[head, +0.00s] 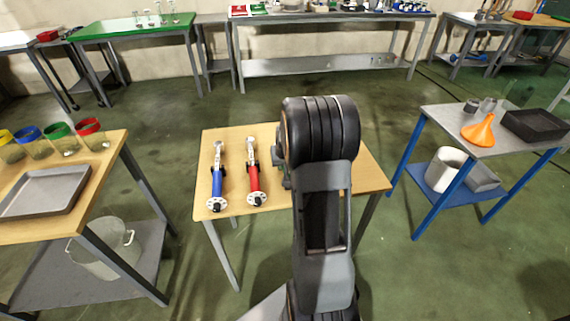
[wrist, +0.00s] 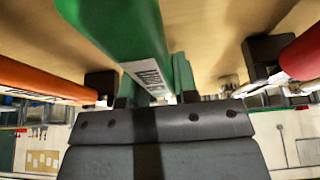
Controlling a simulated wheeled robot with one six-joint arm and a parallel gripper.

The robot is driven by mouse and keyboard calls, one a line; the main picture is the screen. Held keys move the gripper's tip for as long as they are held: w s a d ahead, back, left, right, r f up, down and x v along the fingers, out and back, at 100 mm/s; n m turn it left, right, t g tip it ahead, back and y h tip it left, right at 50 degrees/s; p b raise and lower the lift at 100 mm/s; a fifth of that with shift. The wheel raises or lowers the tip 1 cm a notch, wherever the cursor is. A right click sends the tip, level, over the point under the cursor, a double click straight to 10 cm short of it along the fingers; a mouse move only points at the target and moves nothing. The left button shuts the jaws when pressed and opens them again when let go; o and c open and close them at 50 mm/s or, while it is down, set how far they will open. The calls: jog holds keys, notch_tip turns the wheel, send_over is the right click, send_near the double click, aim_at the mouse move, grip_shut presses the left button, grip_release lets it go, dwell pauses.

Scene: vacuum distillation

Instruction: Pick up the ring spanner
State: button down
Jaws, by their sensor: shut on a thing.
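A green-handled tool (wrist: 125,35) with a pale printed label fills the upper middle of the wrist view. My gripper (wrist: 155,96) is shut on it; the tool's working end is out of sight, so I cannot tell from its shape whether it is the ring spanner. An orange-handled tool (wrist: 40,78) is to its left and a red-handled tool (wrist: 302,55) to its right, both apart from my gripper. In the head view my arm hides my gripper and the green tool. A blue-handled tool (head: 216,188) and the red-handled one (head: 254,180) lie on the wooden table (head: 235,145).
A wooden side table at left holds a grey tray (head: 45,190) and several coloured-rim jars. A blue-legged table at right carries an orange funnel (head: 478,130) and a black tray (head: 535,125). Benches line the back wall; the floor between is clear.

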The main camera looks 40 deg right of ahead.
jog(key=shift+r, duration=0.2)
jog(key=shift+r, duration=0.3)
notch_tip(320, 180, up, 2)
jog(key=shift+r, duration=0.1)
jog(key=s+r, duration=0.1)
jog(key=s+a+r, duration=0.1)
jog(key=r, duration=0.1)
jog(key=s+r, duration=0.1)
jog(key=r, duration=0.1)
jog(key=shift+s+a+p, duration=0.3)
jog(key=shift+a+p, duration=0.05)
jog(key=s+a+r, duration=0.4)
jog(key=s+r, duration=0.1)
jog(key=s, duration=0.4)
jog(key=shift+a, duration=0.2)
jog(key=c, duration=1.5)
grip_release()
grip_shut()
